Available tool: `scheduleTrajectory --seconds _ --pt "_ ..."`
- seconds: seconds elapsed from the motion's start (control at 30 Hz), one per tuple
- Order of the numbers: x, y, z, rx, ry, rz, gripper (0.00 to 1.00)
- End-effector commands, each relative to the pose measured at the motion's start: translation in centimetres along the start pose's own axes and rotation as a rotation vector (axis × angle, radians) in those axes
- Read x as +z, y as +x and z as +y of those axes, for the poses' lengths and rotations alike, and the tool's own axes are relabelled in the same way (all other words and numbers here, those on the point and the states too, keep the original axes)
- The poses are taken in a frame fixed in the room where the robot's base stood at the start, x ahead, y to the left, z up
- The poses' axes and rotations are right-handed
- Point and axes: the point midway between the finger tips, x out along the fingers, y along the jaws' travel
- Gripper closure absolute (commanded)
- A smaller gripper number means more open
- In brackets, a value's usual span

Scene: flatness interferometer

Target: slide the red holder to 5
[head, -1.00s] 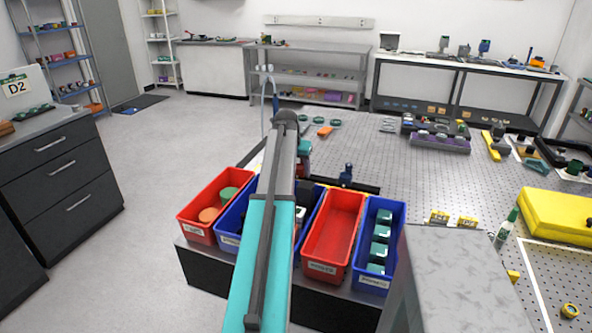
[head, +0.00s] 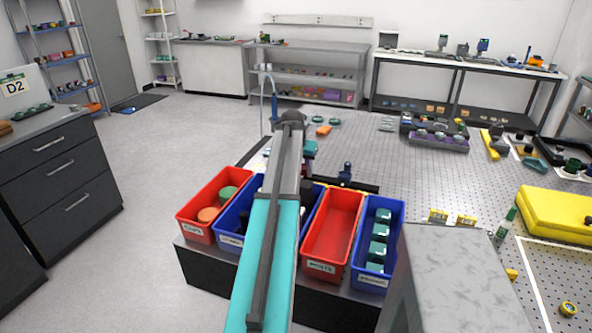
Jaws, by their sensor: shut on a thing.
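A dark rail (head: 362,186) lies along the near edge of the perforated optical table, and its middle is hidden behind my arm. A blue post holder (head: 346,172) stands upright on the rail to the right of my arm. My gripper (head: 307,168) is low at the rail, just right of my forearm and below my teal wrist. It is shut on the red holder, of which only a small reddish patch shows; the fingers are mostly hidden. The rail's scale and the number 5 are too small to read.
Red and blue bins, among them an empty red bin (head: 331,235) and a blue bin (head: 379,240) with teal blocks, stand in front of the rail. An orange piece (head: 323,130) lies behind it.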

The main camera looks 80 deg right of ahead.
Motion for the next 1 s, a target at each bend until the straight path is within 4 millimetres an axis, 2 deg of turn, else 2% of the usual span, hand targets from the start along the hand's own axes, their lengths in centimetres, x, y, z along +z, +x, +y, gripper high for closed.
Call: scheduleTrajectory --seconds 0.3,0.33,0.43,0.77,1.0 --pt "-0.05 -0.06 0.44 0.0 0.0 0.001 1.0" --pt "-0.05 -0.06 0.44 0.0 0.0 0.001 0.61" --pt "-0.05 -0.05 0.42 0.0 0.0 0.001 0.44" --pt "-0.02 -0.07 0.39 0.0 -0.001 0.0 0.44" --pt "-0.03 -1.03 0.37 -0.001 -0.001 0.002 0.44"
